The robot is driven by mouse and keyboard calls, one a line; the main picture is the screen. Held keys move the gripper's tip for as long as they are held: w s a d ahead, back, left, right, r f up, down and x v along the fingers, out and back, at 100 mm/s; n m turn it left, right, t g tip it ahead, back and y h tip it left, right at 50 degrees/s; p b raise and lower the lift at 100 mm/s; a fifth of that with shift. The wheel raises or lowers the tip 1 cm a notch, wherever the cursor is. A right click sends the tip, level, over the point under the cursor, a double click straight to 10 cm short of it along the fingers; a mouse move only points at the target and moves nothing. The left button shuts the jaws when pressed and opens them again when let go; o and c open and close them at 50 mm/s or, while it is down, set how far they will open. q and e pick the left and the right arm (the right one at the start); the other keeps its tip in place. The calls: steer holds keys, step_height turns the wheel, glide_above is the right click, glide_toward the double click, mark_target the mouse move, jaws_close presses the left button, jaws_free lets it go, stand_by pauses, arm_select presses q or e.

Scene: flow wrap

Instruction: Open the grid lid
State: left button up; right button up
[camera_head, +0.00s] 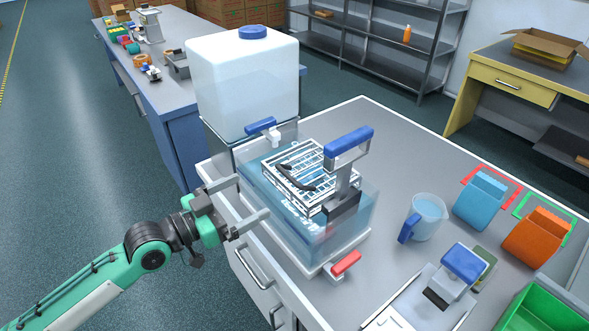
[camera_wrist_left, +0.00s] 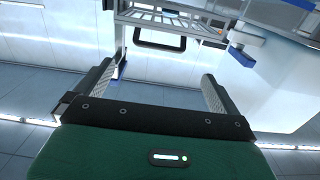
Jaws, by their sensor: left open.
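The grid lid (camera_head: 318,205) is a metal wire frame with a dark curved handle (camera_head: 292,178). It sits at the top of a clear tank (camera_head: 300,240) holding bluish water. In the left wrist view the grid lid (camera_wrist_left: 170,20) shows at the top, with its dark handle (camera_wrist_left: 160,45) hanging beyond the fingertips. My left gripper (camera_head: 253,196) is open and empty at the tank's left side, apart from the handle. Its two fingers (camera_wrist_left: 157,72) also show spread in the left wrist view. My right gripper is not in view.
A blue-handled metal fixture (camera_head: 348,143) stands at the tank's right. Behind is a white container (camera_head: 243,85) with a blue-handled tap (camera_head: 262,126). A red handle (camera_head: 346,262) is at the front. A jug (camera_head: 427,217), blue pouch (camera_head: 480,201) and orange pouch (camera_head: 537,237) stand right.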

mark_target(285, 176)
arm_select(q)
steer(key=p+x, duration=0.3)
steer(key=x, duration=0.9)
steer(key=shift+r+p, duration=0.1)
steer(key=shift+p, duration=0.3)
steer(key=shift+w+d, duration=0.45)
steer(key=shift+d, duration=0.1)
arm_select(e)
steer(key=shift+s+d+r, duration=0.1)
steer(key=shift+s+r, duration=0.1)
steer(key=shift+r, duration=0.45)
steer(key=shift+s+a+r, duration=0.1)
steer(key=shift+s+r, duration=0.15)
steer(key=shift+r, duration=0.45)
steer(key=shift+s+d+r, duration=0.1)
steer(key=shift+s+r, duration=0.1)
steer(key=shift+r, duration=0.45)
